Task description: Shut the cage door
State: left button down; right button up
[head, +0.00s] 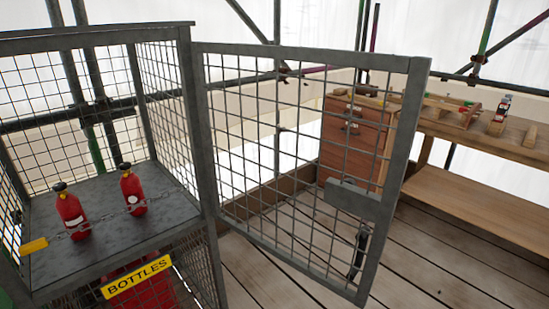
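The cage (95,37) stands at the left, a grey steel frame with wire mesh sides and a shelf inside. Its door (405,150) is a mesh panel in a grey frame, hinged at the cage's right front post and swung wide open to the right. A grey plate (350,199) sits low near the door's free edge, with a dark handle-like part (358,252) below it. Two red bottles (70,212) (132,190) stand on the shelf behind a chain. Neither of my grippers shows in the head view.
A yellow "BOTTLES" sign (137,277) hangs on the cage's lower front. A wooden workbench (480,140) with tools stands at the back right, beside a brown wooden cabinet (345,140). Plank floor (440,255) is clear right of the door. Scaffold poles and white sheeting stand behind.

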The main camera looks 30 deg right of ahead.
aim_at(379, 210)
jog(key=i+l+u, duration=0.1)
jog(key=l+u, duration=0.2)
jog(key=l, duration=0.3)
jog(key=l+u, duration=0.25)
jog(key=l, duration=0.35)
jog(key=l+u, duration=0.3)
jog(key=l, duration=0.35)
jog(key=l+u, duration=0.3)
jog(key=l, duration=0.3)
jog(key=k+l+u, duration=0.25)
jog(key=l, duration=0.35)
jog(key=i, duration=0.1)
